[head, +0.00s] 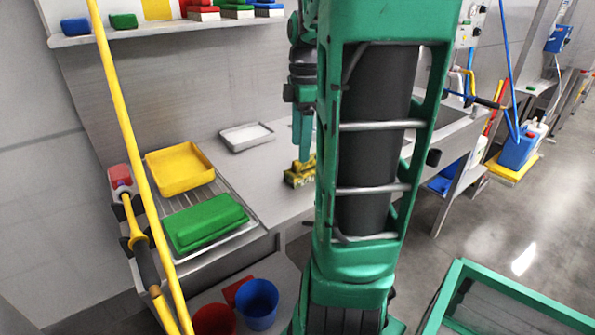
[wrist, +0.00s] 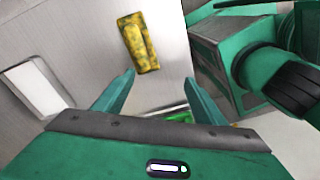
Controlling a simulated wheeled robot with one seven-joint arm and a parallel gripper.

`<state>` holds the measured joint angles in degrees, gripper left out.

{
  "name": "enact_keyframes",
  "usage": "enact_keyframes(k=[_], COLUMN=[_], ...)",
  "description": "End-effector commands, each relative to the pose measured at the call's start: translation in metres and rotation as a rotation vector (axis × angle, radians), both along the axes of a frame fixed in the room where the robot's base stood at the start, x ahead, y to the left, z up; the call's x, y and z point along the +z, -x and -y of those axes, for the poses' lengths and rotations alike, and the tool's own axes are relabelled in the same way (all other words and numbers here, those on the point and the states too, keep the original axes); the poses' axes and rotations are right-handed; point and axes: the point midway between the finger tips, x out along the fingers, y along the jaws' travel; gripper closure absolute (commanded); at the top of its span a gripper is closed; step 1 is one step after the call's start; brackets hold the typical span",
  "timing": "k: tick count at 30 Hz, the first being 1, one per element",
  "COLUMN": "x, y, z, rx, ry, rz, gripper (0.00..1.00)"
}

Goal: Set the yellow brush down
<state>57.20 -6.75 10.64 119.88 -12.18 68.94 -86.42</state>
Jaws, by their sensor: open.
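The yellow brush (head: 299,173), mottled with dark patches, rests on the steel counter (head: 250,172) near its front edge, partly hidden behind my arm in the head view. In the wrist view the yellow brush (wrist: 139,42) lies on the grey surface, beyond my fingertips and a little left of the middle between them. My gripper (wrist: 160,77) is open, with nothing between its fingers. In the head view my gripper (head: 303,135) points down just above the brush. I cannot tell how wide the gap between them is.
A shallow white tray (head: 232,147) lies on the counter behind the brush. A yellow pole (head: 128,135) crosses the left side. A blue bucket (head: 258,305) stands below. Counter between tray and brush is clear.

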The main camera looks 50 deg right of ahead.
Motion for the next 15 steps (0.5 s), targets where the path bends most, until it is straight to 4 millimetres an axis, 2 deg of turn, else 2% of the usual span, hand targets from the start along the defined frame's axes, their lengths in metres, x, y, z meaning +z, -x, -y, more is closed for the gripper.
enact_keyframes(k=[1,3,7,11,15], x=[0.002,0.005,0.01,0.011,-0.001], y=[-0.003,-0.008,-0.013,-0.015,-0.017], z=[0.013,0.025,0.042,0.051,0.051], rx=[0.071,0.184,0.339,0.421,0.445], ry=[-0.01,-0.021,-0.036,-0.041,-0.046], rz=[0.01,0.028,0.054,0.07,0.075], gripper=[0.36,0.36,0.36,0.36,0.36])
